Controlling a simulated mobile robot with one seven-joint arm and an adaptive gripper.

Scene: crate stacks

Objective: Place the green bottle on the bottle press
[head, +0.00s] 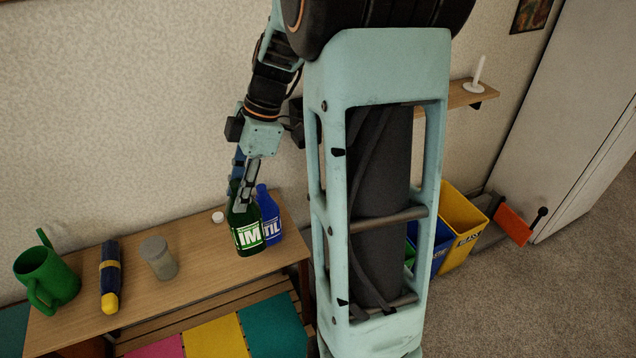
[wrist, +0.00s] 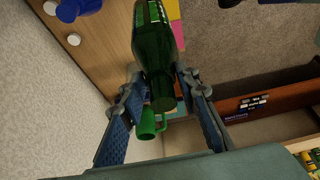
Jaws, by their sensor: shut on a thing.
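The green bottle (head: 247,236) with a white label is in the head view at the bench's right end, in front of a blue bottle. My gripper (head: 242,197) reaches down from above and is shut on its upper part. In the wrist view the green bottle (wrist: 153,45) lies between the two blue-padded fingers of my gripper (wrist: 158,82), its neck toward the camera. I cannot tell whether its base touches the bench. An orange plate with a black knob (head: 513,226) at far right may be the bottle press; I cannot be sure.
The wooden bench (head: 205,262) also holds a blue bottle (head: 267,214), a grey cup (head: 158,257), a blue-and-yellow flashlight (head: 109,278) and a green mug (head: 45,272). Blue and yellow bins (head: 463,222) stand at right behind my column. A shelf (head: 472,94) holds a candle.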

